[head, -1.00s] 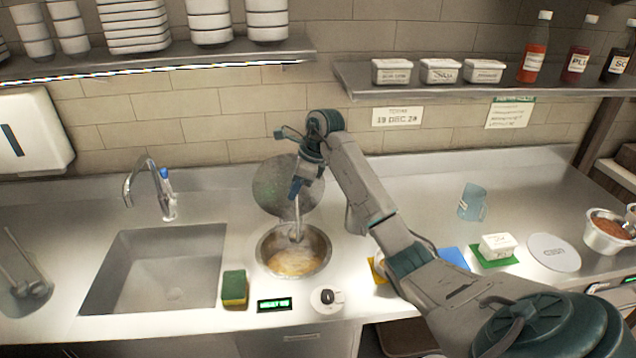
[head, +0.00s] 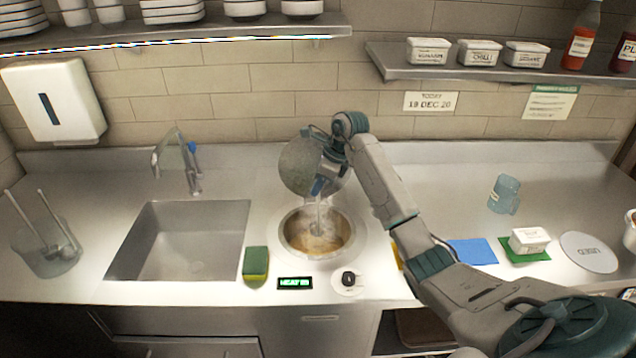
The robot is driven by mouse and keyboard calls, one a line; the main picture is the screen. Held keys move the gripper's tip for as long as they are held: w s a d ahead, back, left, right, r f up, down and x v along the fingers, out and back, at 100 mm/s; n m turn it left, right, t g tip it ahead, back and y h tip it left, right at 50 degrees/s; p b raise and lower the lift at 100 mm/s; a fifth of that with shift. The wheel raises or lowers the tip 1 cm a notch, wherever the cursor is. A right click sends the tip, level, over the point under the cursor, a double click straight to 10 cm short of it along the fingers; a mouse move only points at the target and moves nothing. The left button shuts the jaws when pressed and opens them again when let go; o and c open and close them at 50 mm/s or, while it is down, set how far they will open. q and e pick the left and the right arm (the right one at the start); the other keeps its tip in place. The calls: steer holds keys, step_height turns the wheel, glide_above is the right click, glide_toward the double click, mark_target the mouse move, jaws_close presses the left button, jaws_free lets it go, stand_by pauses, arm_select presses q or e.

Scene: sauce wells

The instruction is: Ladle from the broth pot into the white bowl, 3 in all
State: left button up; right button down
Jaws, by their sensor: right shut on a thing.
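The broth pot (head: 345,237) is a round metal well sunk in the counter, with brownish broth (head: 312,244) in it. Its round metal lid (head: 296,165) stands behind it. My right gripper (head: 319,190) is above the well, pointing down, shut on a ladle (head: 318,215). The ladle's handle drops into the well, and its lower end is hard to make out. I cannot pick out the white bowl for the task with certainty; white bowls (head: 245,8) stand on the upper left shelf. My left gripper is not in view.
A sink (head: 185,240) and faucet (head: 180,165) lie left of the well. A sponge (head: 256,264), a display (head: 295,283) and a knob (head: 348,280) are at the front. A blue mat (head: 472,252), a white tub (head: 529,240) and a blue jug (head: 503,194) are on the right.

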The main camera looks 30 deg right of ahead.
steer(key=shift+f+b, duration=4.75)
steer(key=shift+f, duration=1.85)
steer(key=shift+r, duration=0.1)
step_height(320, 180, up, 16)
steer(key=p, duration=0.8)
steer(key=shift+r, duration=0.1)
